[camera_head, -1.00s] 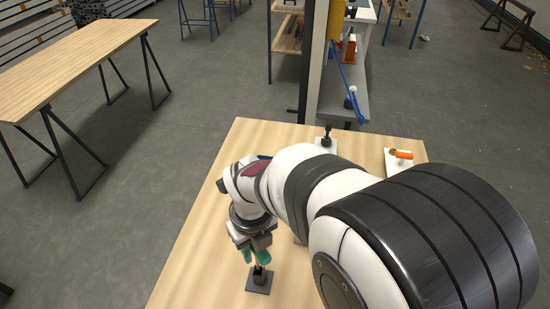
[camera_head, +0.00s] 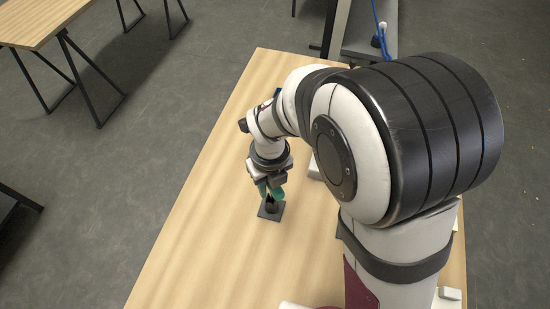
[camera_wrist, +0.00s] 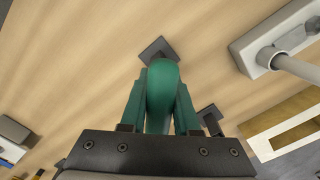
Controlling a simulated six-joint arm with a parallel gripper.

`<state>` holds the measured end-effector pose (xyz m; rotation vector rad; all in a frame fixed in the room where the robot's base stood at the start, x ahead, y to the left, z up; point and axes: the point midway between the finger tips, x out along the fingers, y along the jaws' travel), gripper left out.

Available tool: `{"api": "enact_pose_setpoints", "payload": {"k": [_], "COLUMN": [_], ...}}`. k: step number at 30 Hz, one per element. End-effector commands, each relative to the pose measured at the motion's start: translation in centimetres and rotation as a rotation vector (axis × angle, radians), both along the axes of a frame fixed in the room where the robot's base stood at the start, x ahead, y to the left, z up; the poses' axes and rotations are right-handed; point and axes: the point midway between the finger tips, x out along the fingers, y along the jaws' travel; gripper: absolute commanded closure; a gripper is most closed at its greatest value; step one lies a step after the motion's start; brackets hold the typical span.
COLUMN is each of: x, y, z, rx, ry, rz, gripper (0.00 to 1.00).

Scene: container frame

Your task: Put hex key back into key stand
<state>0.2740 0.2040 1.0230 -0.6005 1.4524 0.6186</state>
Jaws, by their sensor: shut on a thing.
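My gripper (camera_head: 277,190) points down over the wooden table, low above a small black square base, which I take for the key stand (camera_head: 270,214). In the wrist view the green fingers (camera_wrist: 161,95) close around a rounded green thing (camera_wrist: 163,90), seemingly the hex key's handle. Its shaft is hidden. The stand's dark plate (camera_wrist: 158,48) shows just beyond the fingertips. The head view shows a dark upright part between the fingertips and the base. I cannot tell whether the key is inside the stand or only above it.
In the wrist view a white block with a grey rod (camera_wrist: 262,48) lies at the upper right. A wood and white piece (camera_wrist: 290,130) is at the lower right, and a grey box (camera_wrist: 14,133) at the left. The table (camera_head: 200,250) left of the stand is clear.

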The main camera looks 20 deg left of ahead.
Motion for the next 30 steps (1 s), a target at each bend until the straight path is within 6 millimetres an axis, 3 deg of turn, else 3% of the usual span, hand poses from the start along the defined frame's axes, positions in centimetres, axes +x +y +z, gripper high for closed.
{"api": "enact_pose_setpoints", "payload": {"k": [30], "x": [0.0], "y": [0.0], "z": [-1.2], "rx": [0.000], "ry": [0.000], "rz": [0.001], "gripper": [1.00]}}
